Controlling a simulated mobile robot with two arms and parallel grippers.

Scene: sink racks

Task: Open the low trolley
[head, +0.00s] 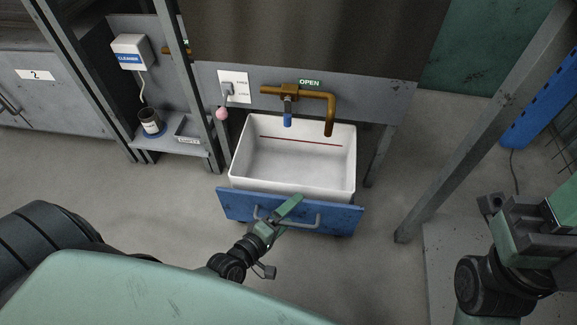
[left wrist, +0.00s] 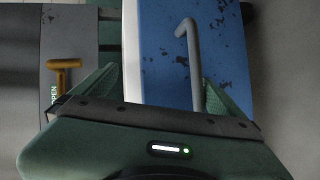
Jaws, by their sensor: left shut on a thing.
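The low trolley is a white tub (head: 290,165) with a scuffed blue front panel (head: 340,222) and a grey bar handle (head: 318,220). It sits low between the frame legs, its open top and empty inside in view, with a red line on the back wall. My left gripper (head: 288,208) is at the blue front and shut on the handle. In the left wrist view, the handle (left wrist: 193,60) stands beside the right finger, in front of the blue panel (left wrist: 225,50). My right gripper (head: 492,204) is at the far right, away from the trolley; its jaws are unclear.
A brown pipe (head: 330,105) with a blue-tipped tap hangs over the tub, below an "OPEN" label. A cleaner box (head: 131,52) and a shelf (head: 172,143) are at left. A slanted grey post (head: 470,140) stands at right. Floor before the trolley is clear.

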